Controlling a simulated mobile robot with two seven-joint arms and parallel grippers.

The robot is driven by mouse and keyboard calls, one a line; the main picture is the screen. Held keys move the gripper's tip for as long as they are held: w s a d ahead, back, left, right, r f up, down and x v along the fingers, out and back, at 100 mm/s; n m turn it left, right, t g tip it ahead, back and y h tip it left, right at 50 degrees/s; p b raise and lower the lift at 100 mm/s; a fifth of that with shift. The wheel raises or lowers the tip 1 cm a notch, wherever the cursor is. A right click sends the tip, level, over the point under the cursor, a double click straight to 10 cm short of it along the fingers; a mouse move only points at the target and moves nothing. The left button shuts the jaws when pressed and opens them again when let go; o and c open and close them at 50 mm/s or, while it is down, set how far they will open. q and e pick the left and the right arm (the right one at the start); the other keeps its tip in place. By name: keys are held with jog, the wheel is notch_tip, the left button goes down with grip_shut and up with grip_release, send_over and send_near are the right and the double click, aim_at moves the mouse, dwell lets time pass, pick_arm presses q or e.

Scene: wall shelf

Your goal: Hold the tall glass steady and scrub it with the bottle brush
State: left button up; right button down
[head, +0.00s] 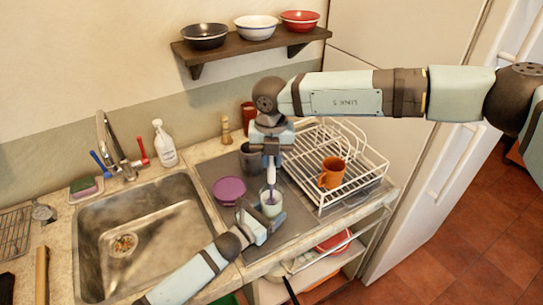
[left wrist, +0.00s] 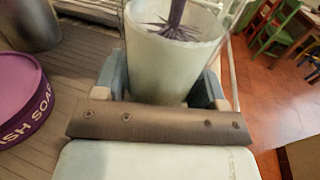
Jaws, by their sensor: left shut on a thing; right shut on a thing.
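The tall glass (head: 270,207) is pale and stands upright at the front of the grey drain mat. My left gripper (head: 262,222) is shut on the glass from the front, low on its sides; in the left wrist view its fingers flank the glass (left wrist: 172,70). My right gripper (head: 271,157) is above the glass, pointing down and shut on the bottle brush (head: 271,176). In the left wrist view the dark purple bristles (left wrist: 178,30) are inside the glass mouth. The brush's lower end is hidden by the glass wall.
A purple dish soap tub (head: 229,190) stands left of the glass and a dark grey cup (head: 251,160) behind it. A white dish rack (head: 340,165) with an orange mug (head: 332,173) is to the right. The sink (head: 140,240) is left.

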dwell(1.7)
jog(key=shift+r, duration=2.5)
jog(key=shift+f, duration=2.55)
jog(key=shift+r, duration=0.1)
